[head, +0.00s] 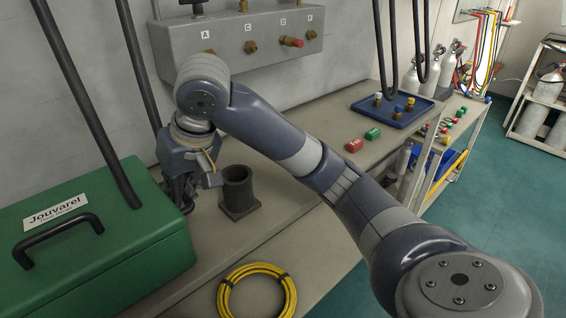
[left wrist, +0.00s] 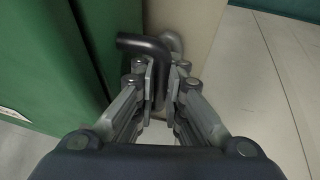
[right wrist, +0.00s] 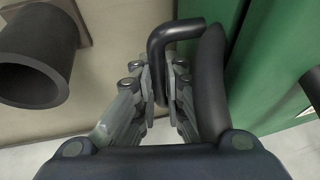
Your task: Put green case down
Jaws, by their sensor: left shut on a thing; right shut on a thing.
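The large green case (head: 110,245) with a white "Jouvarel" label and a black lid handle (head: 58,240) is at the left of the head view, over the bench. Its near edge runs out of the picture. I cannot tell whether its base touches the bench. My right gripper (head: 180,190) is at its right end; in the right wrist view (right wrist: 160,82) it is shut on a black side handle (right wrist: 176,32). My left gripper, outside the head view, is shut on another black side handle (left wrist: 143,43) in the left wrist view (left wrist: 160,80).
A dark cylindrical holder (head: 238,188) stands on the bench (head: 300,180) just right of my right gripper. A yellow hose coil (head: 257,292) lies in front. Black hoses (head: 85,110) hang beside the case. A valve panel (head: 240,45) is behind; a blue tray (head: 395,110) is farther right.

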